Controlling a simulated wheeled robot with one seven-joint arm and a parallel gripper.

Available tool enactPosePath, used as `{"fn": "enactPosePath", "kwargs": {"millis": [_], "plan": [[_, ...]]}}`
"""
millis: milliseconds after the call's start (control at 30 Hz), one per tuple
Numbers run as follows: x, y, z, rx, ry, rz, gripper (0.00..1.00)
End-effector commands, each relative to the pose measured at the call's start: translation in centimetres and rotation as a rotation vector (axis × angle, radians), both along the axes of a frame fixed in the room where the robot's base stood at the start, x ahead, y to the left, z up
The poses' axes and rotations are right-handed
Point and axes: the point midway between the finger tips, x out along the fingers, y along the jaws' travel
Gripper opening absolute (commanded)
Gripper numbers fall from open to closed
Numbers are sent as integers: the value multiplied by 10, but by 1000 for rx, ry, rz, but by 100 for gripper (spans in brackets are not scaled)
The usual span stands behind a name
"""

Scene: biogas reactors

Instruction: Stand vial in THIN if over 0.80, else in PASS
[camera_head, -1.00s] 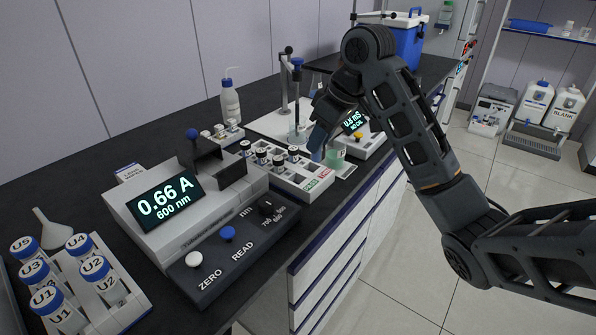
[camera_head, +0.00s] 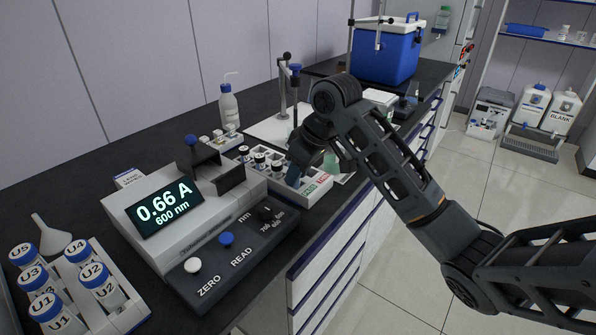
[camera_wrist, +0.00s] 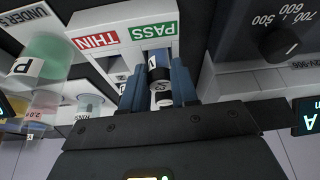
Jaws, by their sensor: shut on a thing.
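My gripper (camera_wrist: 158,92) is shut on a small dark-capped vial (camera_wrist: 160,72) in the wrist view. The vial is between the two blue fingers, in line with the green PASS label (camera_wrist: 153,32). The red THIN label (camera_wrist: 97,40) is beside it on the white rack (camera_wrist: 125,50). I cannot tell whether the vial is seated in a hole. In the head view my gripper (camera_head: 297,166) is low at the rack's right part, and the arm hides the vial. The reader display (camera_head: 165,207) shows 0.66 A at 600 nm.
Several dark-capped vials (camera_head: 260,160) stand in the rack's left part. The reader's ZERO (camera_head: 193,265) and READ (camera_head: 226,239) buttons are in front. A greenish cup (camera_head: 332,163) is right of my gripper. A U-labelled vial rack (camera_head: 130,312) is at lower left.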

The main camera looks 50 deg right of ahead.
Motion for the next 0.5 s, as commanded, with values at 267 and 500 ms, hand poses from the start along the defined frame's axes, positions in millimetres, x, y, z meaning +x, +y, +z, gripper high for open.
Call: {"fn": "enactPosePath", "kwargs": {"millis": [267, 500], "plan": [[0, 0, -2, 0, 0, 0, 45], [0, 0, -2, 0, 0, 0, 54]]}}
